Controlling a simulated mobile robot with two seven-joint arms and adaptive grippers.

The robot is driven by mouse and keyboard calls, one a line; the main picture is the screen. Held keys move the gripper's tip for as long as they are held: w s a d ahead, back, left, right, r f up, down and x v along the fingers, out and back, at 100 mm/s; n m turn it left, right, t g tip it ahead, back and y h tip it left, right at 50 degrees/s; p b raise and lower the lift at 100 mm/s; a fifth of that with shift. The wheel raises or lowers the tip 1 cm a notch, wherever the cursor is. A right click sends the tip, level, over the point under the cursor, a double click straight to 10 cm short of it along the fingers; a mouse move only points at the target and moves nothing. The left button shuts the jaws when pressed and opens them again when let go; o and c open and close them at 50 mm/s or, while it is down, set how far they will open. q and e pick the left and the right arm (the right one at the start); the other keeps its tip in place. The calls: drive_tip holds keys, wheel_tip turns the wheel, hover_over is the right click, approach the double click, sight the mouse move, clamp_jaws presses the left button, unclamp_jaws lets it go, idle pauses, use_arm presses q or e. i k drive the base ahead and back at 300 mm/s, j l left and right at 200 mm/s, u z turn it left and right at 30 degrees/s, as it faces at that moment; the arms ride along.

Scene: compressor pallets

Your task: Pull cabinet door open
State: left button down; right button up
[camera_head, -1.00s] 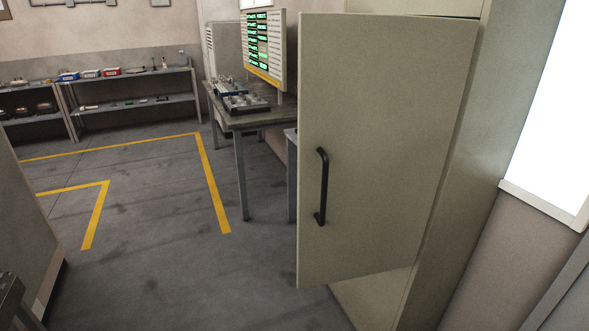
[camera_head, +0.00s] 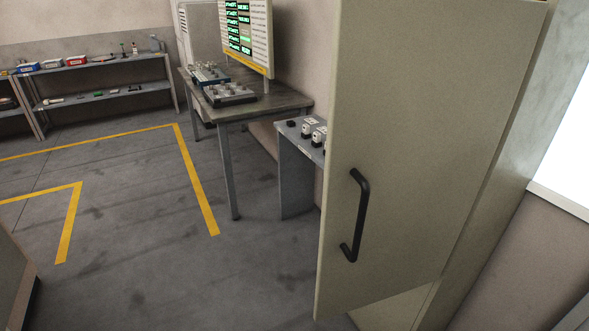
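The beige cabinet door (camera_head: 420,150) stands ajar at the right of the head view, its free edge on the left and its hinge side on the right. A black bar handle (camera_head: 355,216) is fixed upright near the free edge. The cabinet body (camera_head: 530,130) is behind the door on the right, and a strip of its lower part shows under the door. The cabinet's inside is hidden by the door. Neither of my grippers is in view, and nothing touches the handle.
A table (camera_head: 270,104) with trays and a lit display board (camera_head: 246,35) stands beyond the door. A low grey bench (camera_head: 297,180) with small items is partly hidden behind the door. Shelves (camera_head: 100,92) line the back wall. The floor (camera_head: 150,260) with yellow lines is clear.

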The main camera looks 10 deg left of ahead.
sight(422, 94)
drive_tip(key=i+j, duration=0.7)
drive_tip(key=j, duration=0.2)
